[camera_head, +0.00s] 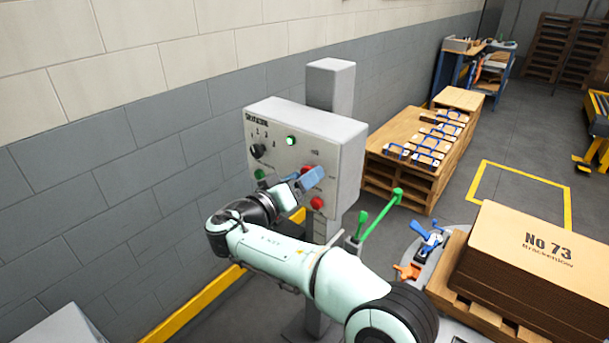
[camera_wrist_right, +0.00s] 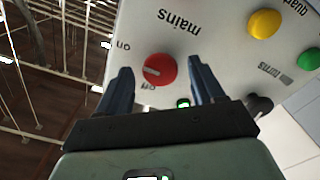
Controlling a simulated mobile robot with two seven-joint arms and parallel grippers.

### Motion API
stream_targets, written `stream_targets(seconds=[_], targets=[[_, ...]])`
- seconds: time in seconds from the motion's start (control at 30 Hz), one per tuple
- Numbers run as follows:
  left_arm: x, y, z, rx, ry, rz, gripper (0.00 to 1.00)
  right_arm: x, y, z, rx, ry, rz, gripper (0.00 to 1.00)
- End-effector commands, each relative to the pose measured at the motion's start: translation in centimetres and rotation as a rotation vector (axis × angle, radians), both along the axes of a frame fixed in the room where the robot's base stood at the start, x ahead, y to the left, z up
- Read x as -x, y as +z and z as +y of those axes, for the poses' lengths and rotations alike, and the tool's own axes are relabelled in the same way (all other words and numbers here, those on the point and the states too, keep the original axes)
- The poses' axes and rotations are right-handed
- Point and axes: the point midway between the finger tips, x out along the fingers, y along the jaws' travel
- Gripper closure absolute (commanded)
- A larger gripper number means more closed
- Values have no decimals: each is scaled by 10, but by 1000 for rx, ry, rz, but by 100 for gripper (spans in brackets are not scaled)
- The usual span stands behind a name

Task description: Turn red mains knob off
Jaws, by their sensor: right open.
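The red mains knob (camera_wrist_right: 160,70) is round, with a pale line across it that lies roughly sideways in the right wrist view. Its "mains", "on" and "off" labels show upside down there. In the head view, I see a red part of it (camera_head: 306,169) behind my fingers, on the grey control box (camera_head: 350,165). My right gripper (camera_head: 303,181) is open in front of the box. In the right wrist view, its two dark blue fingers (camera_wrist_right: 160,82) stand on either side of the knob with gaps. I cannot tell how deep they reach. My left gripper is not in view.
The box also carries a green lamp (camera_head: 291,141), a black knob (camera_head: 257,150) and a lower red button (camera_head: 317,203). A yellow button (camera_wrist_right: 264,23) shows in the right wrist view. Green levers (camera_head: 380,213) and stacked cardboard (camera_head: 535,260) stand to the right.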

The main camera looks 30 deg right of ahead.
Motion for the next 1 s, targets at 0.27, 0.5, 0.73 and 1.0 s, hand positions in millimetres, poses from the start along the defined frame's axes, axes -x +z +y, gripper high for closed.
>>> stream_targets(seconds=[0.27,0.5,0.73,1.0], targets=[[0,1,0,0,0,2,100,-4,-1,-10,0,1,1,33],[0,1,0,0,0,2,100,-4,-1,-10,0,1,2,59],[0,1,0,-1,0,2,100,-4,-1,-9,1,1,3,89],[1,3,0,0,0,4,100,-4,0,-9,23,1,57,89]])
